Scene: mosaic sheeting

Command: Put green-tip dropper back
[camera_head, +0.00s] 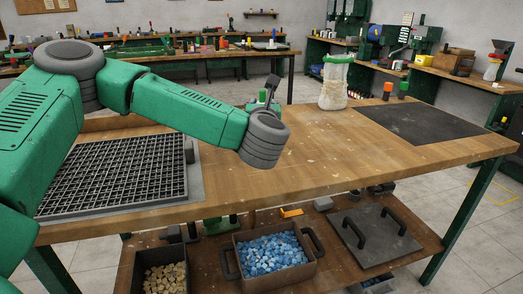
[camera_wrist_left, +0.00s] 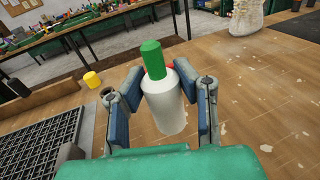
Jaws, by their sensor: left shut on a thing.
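The green-tip dropper (camera_wrist_left: 168,108) is a white bottle with a green tip, seen large in the left wrist view. My left gripper (camera_wrist_left: 160,84) has its blue-padded fingers on both sides of the bottle and is shut on it. The bottle looks roughly upright, slightly tilted in this view. In the head view, my left gripper (camera_head: 267,98) is above the far part of the wooden bench, largely hidden behind my grey wrist. My right gripper is not in view.
An orange-capped bottle (camera_head: 387,91) and a green-capped bottle (camera_head: 403,89) stand behind a dark mat (camera_head: 420,124). A filled clear bag with a green top (camera_head: 333,82) stands left of them. A black grid tray (camera_head: 115,175) lies on the left. The bench middle is clear.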

